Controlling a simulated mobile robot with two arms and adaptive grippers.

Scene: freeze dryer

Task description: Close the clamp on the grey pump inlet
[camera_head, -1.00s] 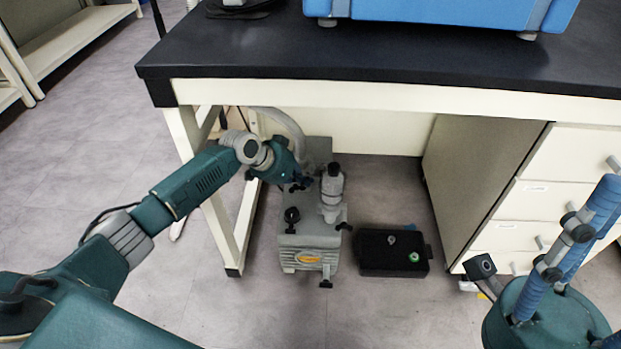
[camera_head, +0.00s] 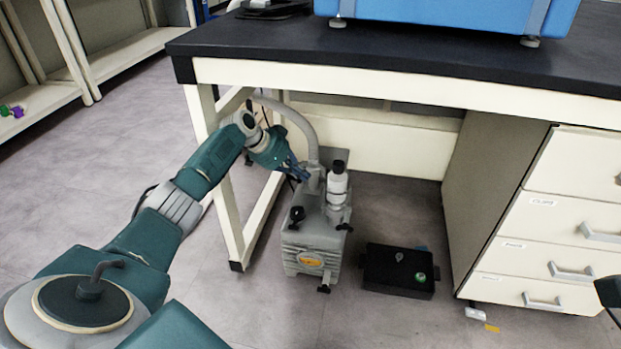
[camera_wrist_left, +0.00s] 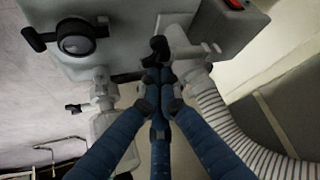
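The grey pump (camera_head: 315,235) stands on the floor under the bench. A grey hose (camera_head: 300,115) curves down to its inlet at the back, and it shows ribbed in the left wrist view (camera_wrist_left: 225,125). My left gripper (camera_head: 303,175) reaches in from the left at the inlet. In the left wrist view, the blue fingers of my left gripper (camera_wrist_left: 160,78) are drawn together just below the black knob of the clamp (camera_wrist_left: 158,47). The fingertips overlap the clamp area, so I cannot tell whether they touch it. Only a dark tip, probably of my right gripper (camera_head: 608,291), shows at the right edge.
A bottle-like part with a black cap (camera_head: 338,185) stands on the pump beside the inlet. A black tray (camera_head: 398,285) with small parts lies to the right. The bench leg (camera_head: 228,200) stands close left of the pump, and a drawer cabinet (camera_head: 545,235) is further right.

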